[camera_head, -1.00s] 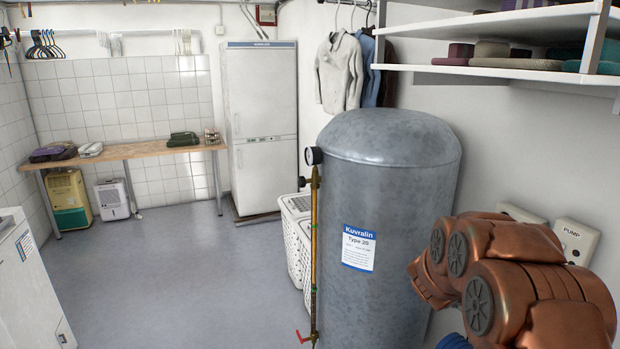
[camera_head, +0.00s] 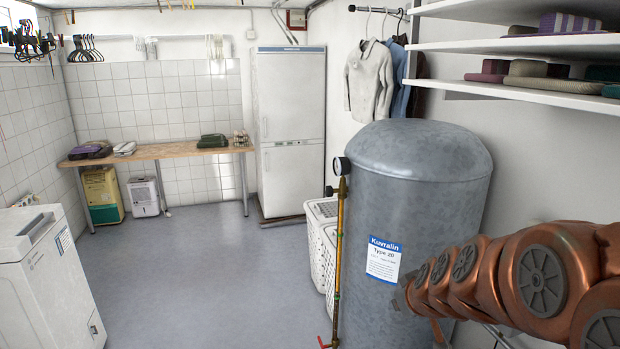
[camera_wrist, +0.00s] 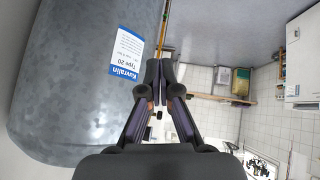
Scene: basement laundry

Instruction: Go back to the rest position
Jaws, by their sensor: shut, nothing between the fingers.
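My gripper (camera_wrist: 160,88) shows in the wrist view with its fingers together and nothing between them. In that view the grey tank (camera_wrist: 65,90) with its blue and white label fills the left side, close to the fingers. In the head view my copper-coloured arm reaches in from the right edge, in front of the lower right of the tank (camera_head: 420,190). I cannot make out the gripper in the head view.
A brass pipe (camera_head: 339,255) with a gauge and red valve handle stands beside the tank. White baskets (camera_head: 322,215) are behind it. Shelves (camera_head: 520,92) hang upper right. A white machine (camera_head: 35,275) stands at left. The floor (camera_head: 200,270) between is clear.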

